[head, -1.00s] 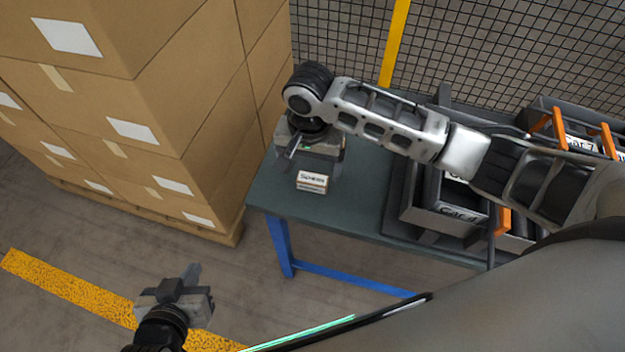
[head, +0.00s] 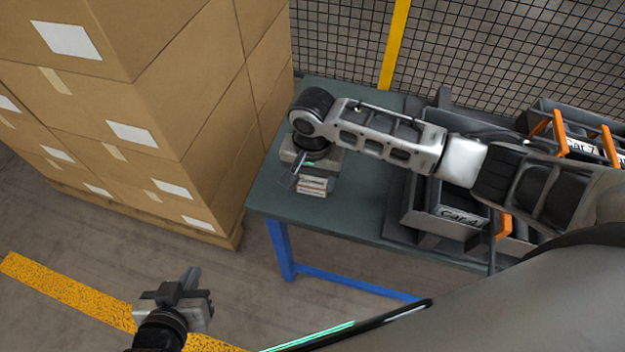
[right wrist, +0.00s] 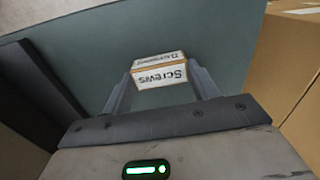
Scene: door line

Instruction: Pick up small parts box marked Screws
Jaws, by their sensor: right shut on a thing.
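The small parts box (right wrist: 159,70) shows in the right wrist view with the word Screws on its white label and tan edges. It sits between the two fingers of my right gripper (right wrist: 160,90), which are shut on its sides. In the head view the box (head: 313,186) is at the front left part of the green table (head: 340,218), partly covered by my right gripper (head: 300,177). I cannot tell if it still touches the table. My left gripper (head: 189,280) hangs over the floor at the lower left; the gap between its fingers is not clear.
Stacked cartons (head: 130,110) stand just left of the table. A grey bin marked Car 4 (head: 458,216) and other bins with orange handles are on the table's right side. A mesh fence (head: 480,45) runs behind. The table around the box is mostly clear.

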